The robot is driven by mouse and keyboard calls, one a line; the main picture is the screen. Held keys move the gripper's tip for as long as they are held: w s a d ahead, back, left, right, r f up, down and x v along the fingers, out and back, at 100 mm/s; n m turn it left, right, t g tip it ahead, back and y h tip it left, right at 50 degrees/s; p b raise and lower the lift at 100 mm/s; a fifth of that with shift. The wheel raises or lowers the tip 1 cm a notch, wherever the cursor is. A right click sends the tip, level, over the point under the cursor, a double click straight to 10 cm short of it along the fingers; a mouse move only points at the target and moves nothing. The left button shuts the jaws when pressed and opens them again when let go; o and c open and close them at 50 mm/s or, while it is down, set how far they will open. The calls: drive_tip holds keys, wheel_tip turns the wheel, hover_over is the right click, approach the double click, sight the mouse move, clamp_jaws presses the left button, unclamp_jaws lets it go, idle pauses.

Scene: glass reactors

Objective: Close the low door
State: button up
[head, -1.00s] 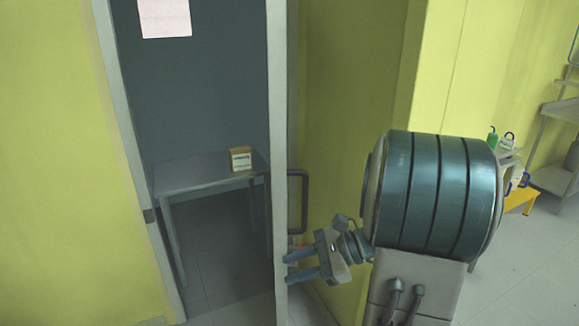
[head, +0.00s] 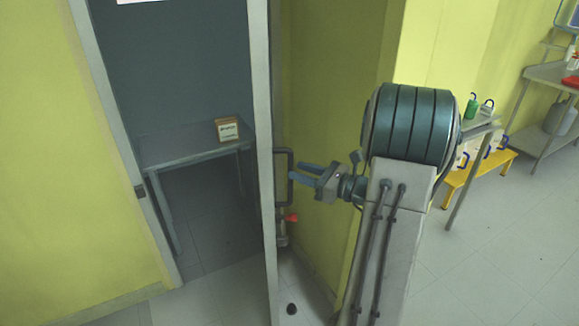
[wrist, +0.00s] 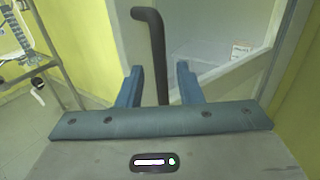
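The door (head: 262,200) stands open and shows almost edge-on as a tall pale strip in the head view. Its dark bar handle (head: 290,178) sticks out on the right side. My gripper (head: 298,172) is at the handle, with its blue fingers pointing left towards it. In the wrist view the handle (wrist: 157,45) runs down between the two fingers of my gripper (wrist: 160,82). The fingers are spread, with a gap on both sides of the bar. I cannot tell whether either finger touches it.
Left of the door is an open doorway with a grey table (head: 190,148) and a small box (head: 227,129) on it. A red-tipped fitting (head: 290,218) is below the handle. A yellow step stool (head: 480,178) stands right of my arm.

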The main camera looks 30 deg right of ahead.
drive_tip(key=shift+x, duration=2)
